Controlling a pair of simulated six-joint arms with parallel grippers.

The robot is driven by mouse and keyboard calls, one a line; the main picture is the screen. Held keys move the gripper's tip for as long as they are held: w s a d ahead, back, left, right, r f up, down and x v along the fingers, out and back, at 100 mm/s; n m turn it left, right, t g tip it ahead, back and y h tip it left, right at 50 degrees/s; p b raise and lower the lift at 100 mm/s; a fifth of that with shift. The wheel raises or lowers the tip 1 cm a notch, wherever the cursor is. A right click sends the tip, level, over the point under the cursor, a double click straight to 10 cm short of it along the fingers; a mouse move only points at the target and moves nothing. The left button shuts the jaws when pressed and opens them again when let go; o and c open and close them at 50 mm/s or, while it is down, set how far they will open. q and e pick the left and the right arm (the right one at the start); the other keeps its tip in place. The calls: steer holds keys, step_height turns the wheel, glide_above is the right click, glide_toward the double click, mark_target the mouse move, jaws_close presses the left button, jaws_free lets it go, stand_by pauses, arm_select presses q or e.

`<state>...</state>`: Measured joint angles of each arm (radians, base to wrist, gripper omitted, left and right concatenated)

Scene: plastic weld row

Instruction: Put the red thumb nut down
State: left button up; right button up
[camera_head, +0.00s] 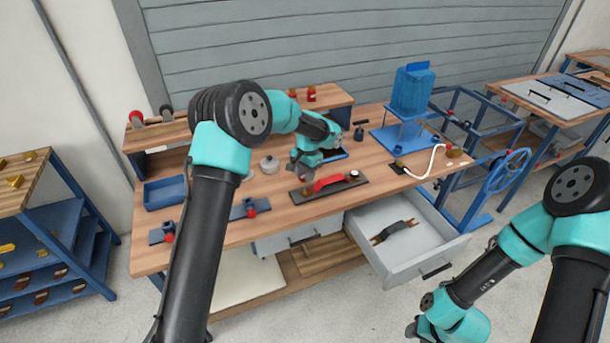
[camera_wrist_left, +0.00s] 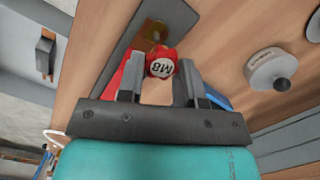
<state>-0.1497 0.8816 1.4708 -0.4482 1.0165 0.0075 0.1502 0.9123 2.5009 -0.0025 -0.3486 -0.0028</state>
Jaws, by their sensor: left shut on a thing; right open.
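My left gripper (camera_head: 301,172) is over the workbench, at the left end of a dark plate (camera_head: 355,181) that carries a red part (camera_head: 327,182). In the left wrist view the red thumb nut (camera_wrist_left: 161,66), with a white cap marked M8, sits between the fingertips of my left gripper (camera_wrist_left: 160,85), which is shut on it. The dark plate (camera_wrist_left: 125,45) with a brass piece (camera_wrist_left: 153,31) lies just beyond the nut. I cannot tell whether the nut touches the plate. My right gripper (camera_head: 413,328) is low at the bottom edge, away from the bench, open.
An open drawer (camera_head: 432,257) holding a dark part juts out below the bench front. A round light pot (camera_head: 269,164) stands left of my left gripper. A blue tray (camera_head: 165,192), blue fixtures with red knobs (camera_head: 251,211) and a blue press (camera_head: 409,90) stand around.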

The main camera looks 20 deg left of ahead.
arm_select(q)
steer(key=s+r, duration=0.2)
steer(key=s, duration=0.3)
steer(key=s+a+r+n, duration=0.1)
steer(key=s+r, duration=0.2)
steer(key=s, duration=0.2)
steer(key=shift+s+r+n, duration=0.3)
steer(key=shift+s+r, duration=0.05)
